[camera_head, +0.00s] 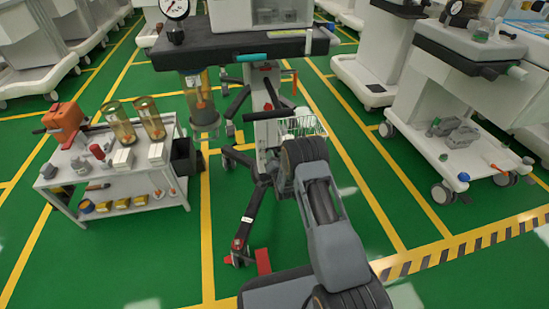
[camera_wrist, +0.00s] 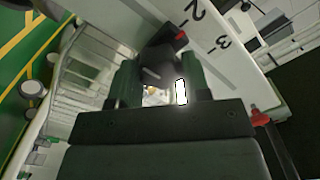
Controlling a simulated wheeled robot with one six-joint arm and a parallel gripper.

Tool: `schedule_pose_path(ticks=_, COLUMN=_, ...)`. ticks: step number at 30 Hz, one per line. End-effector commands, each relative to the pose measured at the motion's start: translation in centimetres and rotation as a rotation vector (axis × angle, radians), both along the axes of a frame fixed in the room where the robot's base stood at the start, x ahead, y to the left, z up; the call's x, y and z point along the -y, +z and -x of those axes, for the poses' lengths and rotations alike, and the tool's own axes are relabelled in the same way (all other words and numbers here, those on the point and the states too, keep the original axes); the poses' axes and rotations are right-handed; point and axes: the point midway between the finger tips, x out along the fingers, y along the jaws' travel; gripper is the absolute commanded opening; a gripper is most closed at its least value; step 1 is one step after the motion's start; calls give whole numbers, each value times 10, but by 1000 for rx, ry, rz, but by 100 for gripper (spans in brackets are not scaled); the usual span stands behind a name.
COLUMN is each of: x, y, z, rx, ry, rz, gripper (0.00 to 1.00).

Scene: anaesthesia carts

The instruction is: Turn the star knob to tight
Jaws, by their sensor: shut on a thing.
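The star knob (camera_wrist: 160,66) is a dark, rounded piece at the top middle of the wrist view. My gripper (camera_wrist: 163,85) has its two dark green fingers on either side of it and is shut on it. A small red tip (camera_wrist: 180,37) shows just beyond the knob. A white panel (camera_wrist: 215,62) behind carries the marks 2 and 3. I cannot read which setting the knob is at, and its lobes are mostly hidden. In the head view my arm covers the gripper and the knob.
A wire basket (camera_wrist: 88,70) is left of my gripper; a red part (camera_wrist: 260,116) is at its right. In the head view a dark-topped cart (camera_head: 235,45) stands ahead, a white trolley (camera_head: 115,180) with canisters at left, another cart (camera_head: 470,120) at right. Green floor lies between.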

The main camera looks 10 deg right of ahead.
Motion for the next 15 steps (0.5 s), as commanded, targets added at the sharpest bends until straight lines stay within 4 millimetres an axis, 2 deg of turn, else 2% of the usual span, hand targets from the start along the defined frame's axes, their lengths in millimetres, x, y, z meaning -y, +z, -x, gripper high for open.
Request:
schedule_pose_path(ticks=8, x=0, y=-1, z=1, rx=-2, ry=0, rz=-2, gripper=20)
schedule_pose_path(ticks=9, x=0, y=-1, z=1, rx=-2, ry=0, rz=-2, gripper=45)
schedule_pose_path(ticks=12, x=0, y=-1, z=0, rx=-2, ry=0, rz=-2, gripper=54)
schedule_pose_path(ticks=15, x=0, y=0, z=0, rx=-1, ry=0, rz=-1, gripper=54)
